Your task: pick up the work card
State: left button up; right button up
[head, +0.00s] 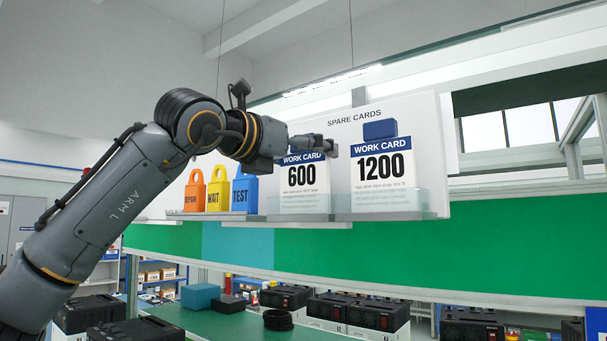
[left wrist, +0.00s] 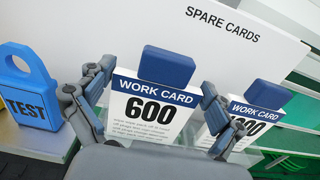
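Two white work cards with blue headers stand in clear holders on a white panel. The "600" work card (head: 305,180) is on the left and the "1200" work card (head: 382,170) on the right; both also show in the left wrist view, the 600 card (left wrist: 148,108) in the middle. Each has a blue tab on top; the 600 card's tab (left wrist: 166,66) is hidden by my gripper in the head view. My left gripper (head: 320,145) is at the top of the 600 card. Its fingers are spread, one on each side of the tab, apart from it. My right gripper is out of view.
Orange, yellow and blue tags (head: 243,190) stand on a ledge left of the cards; the blue TEST tag (left wrist: 25,92) is close to my left finger. The panel (head: 335,105) reads "SPARE CARDS". Below are a green board (head: 380,258) and a bench with black boxes.

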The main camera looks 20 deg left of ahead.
pick_arm(q)
jog(key=shift+w, duration=0.1)
jog(key=c, duration=0.5)
jog(key=shift+c, duration=0.2)
notch_tip(320, 180, up, 10)
jog(key=shift+f+p, duration=0.15)
jog(key=shift+p, duration=0.5)
jog(key=b+v, duration=0.5)
jog(key=v, duration=1.1)
jog(key=shift+s+r, duration=0.2)
jog(key=shift+s, duration=0.05)
jog(key=shift+w, duration=0.15)
